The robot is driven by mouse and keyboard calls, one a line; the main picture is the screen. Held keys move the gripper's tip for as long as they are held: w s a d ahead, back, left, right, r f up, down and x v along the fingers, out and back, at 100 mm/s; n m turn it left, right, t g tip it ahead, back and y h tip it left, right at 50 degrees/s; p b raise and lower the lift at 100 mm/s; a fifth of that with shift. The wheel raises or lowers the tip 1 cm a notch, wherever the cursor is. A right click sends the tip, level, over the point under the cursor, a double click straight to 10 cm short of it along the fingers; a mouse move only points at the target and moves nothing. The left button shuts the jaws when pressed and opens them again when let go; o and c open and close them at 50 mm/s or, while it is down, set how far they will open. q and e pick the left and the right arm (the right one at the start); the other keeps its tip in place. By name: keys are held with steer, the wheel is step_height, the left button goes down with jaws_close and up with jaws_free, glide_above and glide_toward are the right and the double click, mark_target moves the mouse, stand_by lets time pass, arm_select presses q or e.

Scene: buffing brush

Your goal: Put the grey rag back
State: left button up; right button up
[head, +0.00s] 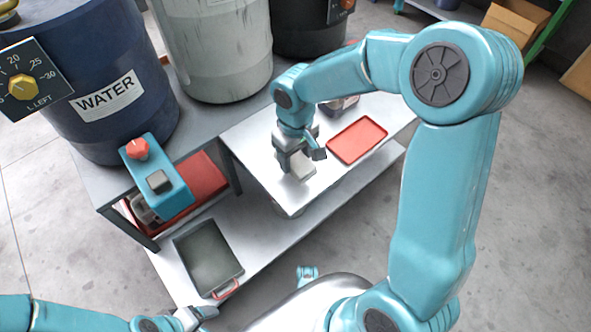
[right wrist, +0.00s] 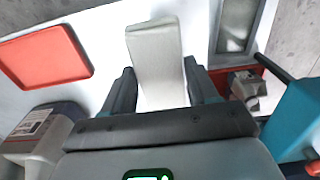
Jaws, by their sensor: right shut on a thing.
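A pale grey folded rag (head: 302,169) is at my right gripper (head: 296,163) over the white table top. In the right wrist view the rag (right wrist: 156,55) extends out from between the two fingers of my right gripper (right wrist: 162,85), which is shut on it. I cannot tell whether the rag touches the table. My left gripper (head: 197,314) is low at the bottom left of the head view, partly cut off, and its jaws are too unclear to judge.
A red tray (head: 357,140) lies right of my right gripper, with a labelled container (right wrist: 45,128) near it. A dark grey tray (head: 208,258) lies on the lower white surface. A teal box with a red knob (head: 137,149) and a blue WATER barrel (head: 85,85) stand left.

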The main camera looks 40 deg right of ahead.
mark_target(296, 168)
step_height(296, 168, down, 5)
steer(key=shift+f+b, duration=0.2)
steer(key=shift+b, duration=0.75)
steer(key=shift+f, duration=0.2)
steer(key=o, duration=1.3)
steer(key=shift+r, duration=0.1)
steer(key=shift+r, duration=0.3)
step_height(296, 168, up, 12)
steer(key=p, duration=0.4)
steer(key=shift+f, duration=0.15)
